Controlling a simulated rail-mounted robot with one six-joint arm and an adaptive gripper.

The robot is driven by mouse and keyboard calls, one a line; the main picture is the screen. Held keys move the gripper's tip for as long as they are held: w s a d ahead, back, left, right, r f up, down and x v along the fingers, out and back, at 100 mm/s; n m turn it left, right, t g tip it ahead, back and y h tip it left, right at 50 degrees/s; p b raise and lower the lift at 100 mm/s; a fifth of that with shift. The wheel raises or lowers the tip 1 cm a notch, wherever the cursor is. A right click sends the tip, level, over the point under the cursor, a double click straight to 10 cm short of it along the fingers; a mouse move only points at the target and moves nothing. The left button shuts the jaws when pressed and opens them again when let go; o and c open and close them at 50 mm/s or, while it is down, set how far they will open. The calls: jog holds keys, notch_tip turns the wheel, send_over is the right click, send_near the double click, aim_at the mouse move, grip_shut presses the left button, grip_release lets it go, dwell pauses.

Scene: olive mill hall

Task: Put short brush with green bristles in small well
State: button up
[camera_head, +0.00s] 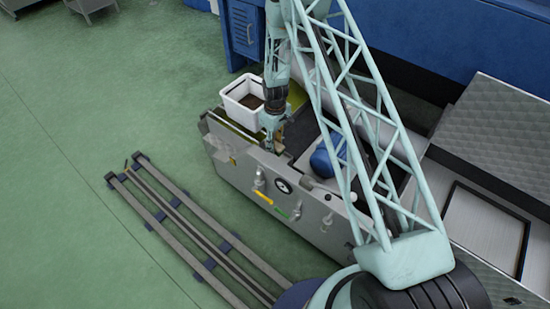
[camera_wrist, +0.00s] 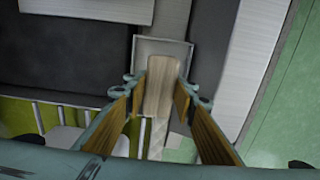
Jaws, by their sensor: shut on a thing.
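My gripper (camera_wrist: 159,92) is shut on a pale wooden piece (camera_wrist: 161,82), which looks like the back or handle of the brush, held between the wood-coloured finger pads. No green bristles show on it; its underside is hidden. In the wrist view a small grey rectangular recess with a light rim (camera_wrist: 150,44), likely the small well, lies right beneath and beyond the piece. I cannot tell whether the piece is above the recess or partly in it. In the head view my gripper (camera_head: 271,146) is low at the left end of the grey machine; the piece is too small to make out.
A white bin (camera_head: 232,108) with dark contents stands just behind my gripper. The grey machine's front (camera_head: 236,170) carries a dial, a yellow handle (camera_head: 264,197) and a green one (camera_head: 295,212). A blue rounded part (camera_head: 326,158) lies to the right. Rails cross the open green floor.

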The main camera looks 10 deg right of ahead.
jog(key=shift+f+b, duration=0.4)
jog(key=shift+f, duration=1.9)
jog(key=shift+f, duration=0.1)
jog(key=shift+f+b, duration=0.45)
jog(key=shift+f, duration=1.35)
jog(key=shift+f, duration=0.15)
jog(key=o, duration=0.9)
jog(key=shift+r+p, duration=1.35)
jog(key=shift+r, duration=4.8)
